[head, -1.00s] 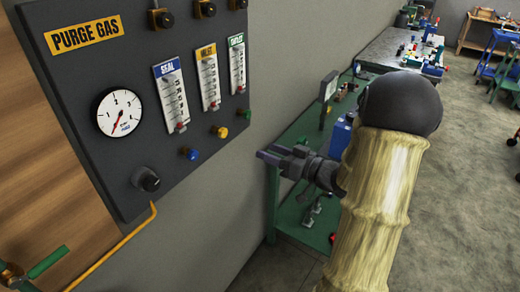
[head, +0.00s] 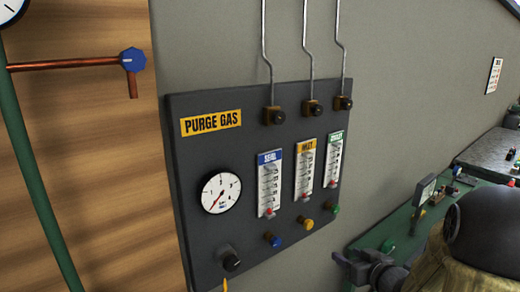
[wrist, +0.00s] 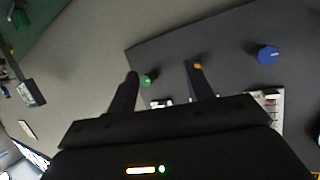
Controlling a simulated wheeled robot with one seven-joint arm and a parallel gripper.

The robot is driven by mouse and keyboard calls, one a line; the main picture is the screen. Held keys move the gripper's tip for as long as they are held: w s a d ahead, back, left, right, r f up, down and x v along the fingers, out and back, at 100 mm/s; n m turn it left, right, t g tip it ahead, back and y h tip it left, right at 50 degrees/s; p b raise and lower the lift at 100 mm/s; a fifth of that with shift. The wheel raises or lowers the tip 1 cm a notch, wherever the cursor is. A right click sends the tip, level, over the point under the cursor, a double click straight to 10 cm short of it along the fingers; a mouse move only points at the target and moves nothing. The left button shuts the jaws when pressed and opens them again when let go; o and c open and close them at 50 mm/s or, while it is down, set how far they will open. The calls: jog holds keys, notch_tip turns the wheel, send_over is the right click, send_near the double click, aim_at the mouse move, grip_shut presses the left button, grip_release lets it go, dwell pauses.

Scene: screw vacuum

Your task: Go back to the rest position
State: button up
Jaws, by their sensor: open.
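My gripper (head: 350,262) is at the lower right of the head view, in front of the green bench and apart from the purge gas panel. In the wrist view my gripper (wrist: 165,85) has its two fingers spread and nothing between them that it holds. Behind the fingers is the dark purge gas panel (wrist: 230,60), seen tilted, with a green knob (wrist: 147,80) and a blue knob (wrist: 268,54). My arm's dark joint and tan sleeve fill the lower right corner of the head view.
The purge gas panel (head: 195,160) hangs on the wall with a gauge (head: 221,192), three flowmeters and coloured knobs. A green pipe (head: 35,185) and a copper pipe with a blue handle (head: 132,60) are at left. A green bench (head: 398,225) stands at right.

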jog(key=s+a+f+m+g+h+p, duration=0.1)
jog(key=s+a+g, duration=0.3)
jog(key=s, duration=0.5)
jog(key=s+a+f+m+g+h+p, duration=0.1)
jog(key=s+a+g, duration=0.4)
jog(key=s, duration=0.5)
jog(key=shift+f+g+h+p, duration=0.3)
jog(key=shift+f+g+h, duration=0.25)
jog(key=shift+g+h, duration=0.5)
